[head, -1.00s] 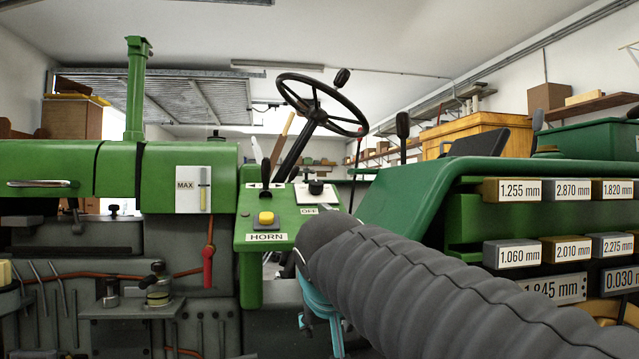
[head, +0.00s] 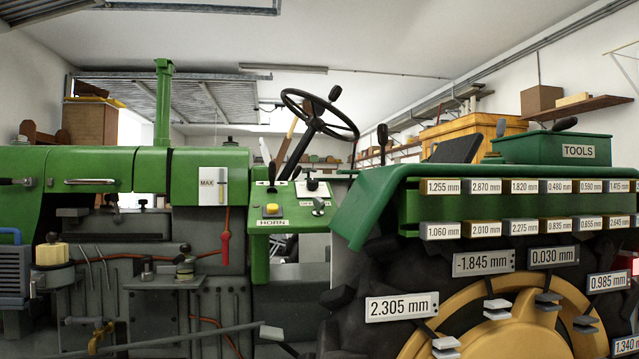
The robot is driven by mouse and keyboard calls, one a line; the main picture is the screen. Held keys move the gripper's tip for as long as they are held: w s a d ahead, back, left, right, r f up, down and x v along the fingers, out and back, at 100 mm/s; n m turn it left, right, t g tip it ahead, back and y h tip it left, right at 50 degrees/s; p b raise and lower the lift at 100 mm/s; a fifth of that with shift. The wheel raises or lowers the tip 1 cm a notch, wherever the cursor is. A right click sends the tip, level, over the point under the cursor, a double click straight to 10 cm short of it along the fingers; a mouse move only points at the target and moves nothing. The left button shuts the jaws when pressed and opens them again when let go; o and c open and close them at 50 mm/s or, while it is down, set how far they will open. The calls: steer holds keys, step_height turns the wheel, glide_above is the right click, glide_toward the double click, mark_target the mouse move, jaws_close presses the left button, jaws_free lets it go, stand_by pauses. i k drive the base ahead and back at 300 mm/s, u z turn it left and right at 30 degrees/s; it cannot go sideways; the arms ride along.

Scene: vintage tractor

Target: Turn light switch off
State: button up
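A green control panel (head: 258,222) stands below the steering wheel, left of the picture's middle. On its right part is a small grey switch (head: 319,207) beside a small label that seems to read OFF (head: 305,203). It looks like the light switch, but its setting is too small to read. A black knob (head: 312,184) sits just above it. A yellow button (head: 272,209) over the HORN label is at the panel's left. My gripper is not in view.
The black steering wheel (head: 320,116) rises behind the panel. The green fender (head: 375,205) and the yellow-hubbed wheel (head: 500,320) with labelled blocks fill the right. The grey engine side (head: 150,240) is at left. Space before the panel looks clear.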

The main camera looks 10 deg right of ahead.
mark_target(313, 184)
steer(key=k, duration=0.9)
steer(key=u, duration=0.7)
steer(key=i, duration=1.55)
steer(key=z, duration=0.35)
